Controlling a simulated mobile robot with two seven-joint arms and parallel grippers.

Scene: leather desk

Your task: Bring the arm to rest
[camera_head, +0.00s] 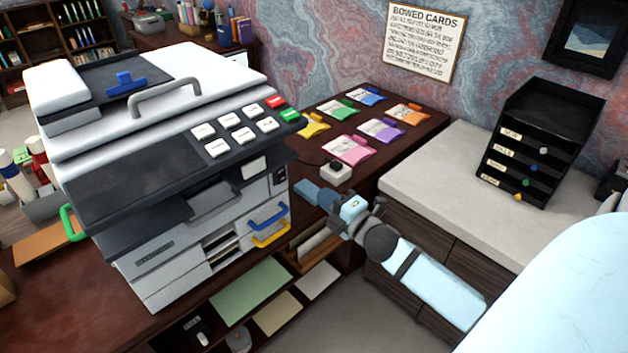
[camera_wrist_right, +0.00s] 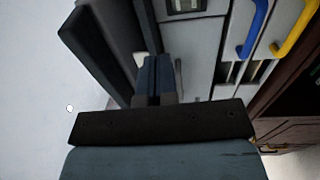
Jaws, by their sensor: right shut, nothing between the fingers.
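My right arm comes in from the lower right in the head view. Its right gripper (camera_head: 312,193) is beside the right side of the copier (camera_head: 200,215), in front of the desk's dark edge. The gripper is shut with nothing between its fingers. In the right wrist view the shut fingers (camera_wrist_right: 154,75) point toward the copier's grey front, with the blue handle (camera_wrist_right: 252,28) and yellow handle (camera_wrist_right: 296,30) to the right. I cannot tell whether the fingertips touch the copier. My left gripper is not in view.
Coloured card packs (camera_head: 349,149) and a small white block with a dark top (camera_head: 337,171) lie on the desk behind the gripper. A black drawer tray (camera_head: 545,140) stands on the pale cabinet top (camera_head: 440,165) at right. Open shelves (camera_head: 250,290) lie below the copier.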

